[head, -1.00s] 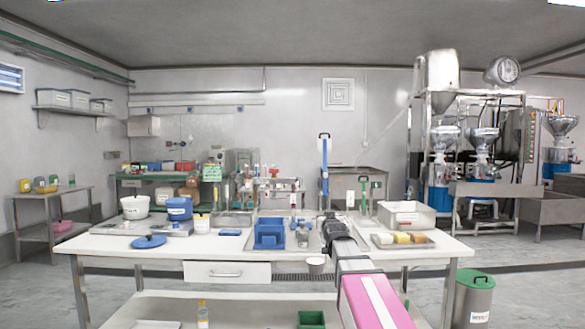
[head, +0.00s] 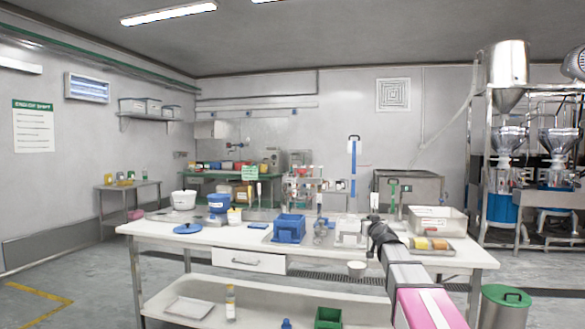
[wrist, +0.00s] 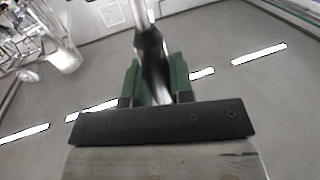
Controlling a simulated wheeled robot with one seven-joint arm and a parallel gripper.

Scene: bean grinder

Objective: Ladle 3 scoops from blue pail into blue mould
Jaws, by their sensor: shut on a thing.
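The blue pail (head: 219,204) stands on the left part of the white table. A blue lid (head: 187,229) lies flat in front of it. The blue mould (head: 289,228) sits near the table's middle, right of the pail. My gripper (head: 376,232) is right of the mould, above the table's front part. In the wrist view, its green fingers (wrist: 156,82) are shut on the dark handle of the ladle (wrist: 149,45). A small pale cup, seemingly the ladle's bowl (head: 357,268), hangs at the table's front edge. The insides of pail, mould and bowl cannot be seen.
A white pail (head: 184,199) and a small yellow-white tub (head: 235,216) flank the blue pail. A tall blue-handled tool (head: 354,180) stands behind. A white bin (head: 437,219) and a tray with coloured blocks (head: 432,246) are on the right. The table's front left is mostly clear.

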